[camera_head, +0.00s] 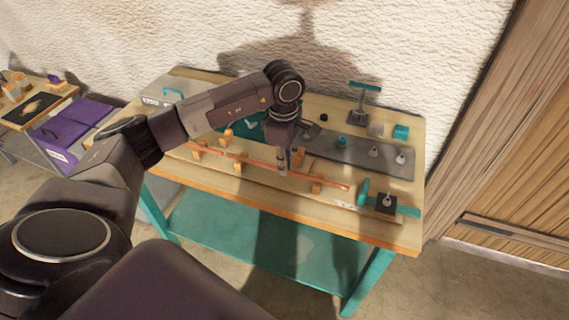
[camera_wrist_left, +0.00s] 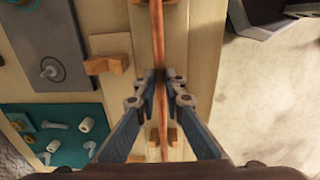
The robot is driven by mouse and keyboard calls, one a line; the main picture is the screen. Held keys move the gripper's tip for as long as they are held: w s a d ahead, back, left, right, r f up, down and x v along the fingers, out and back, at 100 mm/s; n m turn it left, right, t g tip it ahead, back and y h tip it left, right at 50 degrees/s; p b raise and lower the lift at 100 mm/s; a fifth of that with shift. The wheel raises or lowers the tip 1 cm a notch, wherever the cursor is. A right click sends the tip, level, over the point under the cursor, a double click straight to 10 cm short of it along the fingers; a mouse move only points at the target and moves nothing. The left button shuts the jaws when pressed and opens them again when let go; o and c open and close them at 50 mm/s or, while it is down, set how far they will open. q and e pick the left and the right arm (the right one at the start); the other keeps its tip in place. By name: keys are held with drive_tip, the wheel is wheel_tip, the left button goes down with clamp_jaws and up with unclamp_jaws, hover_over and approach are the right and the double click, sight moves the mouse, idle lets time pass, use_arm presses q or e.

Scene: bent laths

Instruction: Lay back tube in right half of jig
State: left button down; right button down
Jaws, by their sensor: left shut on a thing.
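A long thin copper tube (camera_head: 325,180) lies lengthwise along the front part of the bench. The wooden blocks of the jig (camera_head: 317,187) stand along it; one block also shows beside the tube in the left wrist view (camera_wrist_left: 108,64). My left gripper (camera_head: 283,168) reaches down onto the tube right of its middle. In the left wrist view, the fingers (camera_wrist_left: 160,88) are shut on the copper tube (camera_wrist_left: 157,35), one on each side. I cannot tell whether the tube touches the blocks. My right gripper is not in view.
A grey plate (camera_head: 345,152) with small knobs lies behind the jig. A teal tray (camera_wrist_left: 62,135) holds small parts. A teal clamp on a dark block (camera_head: 386,203) stands at the bench's right front. A teal-topped stand (camera_head: 362,100) is at the back. A wall closes off the rear.

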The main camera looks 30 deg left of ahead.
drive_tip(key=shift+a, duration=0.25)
use_arm(q)
drive_tip(key=c, duration=1.9)
unclamp_jaws()
drive_tip(key=shift+c, duration=0.2)
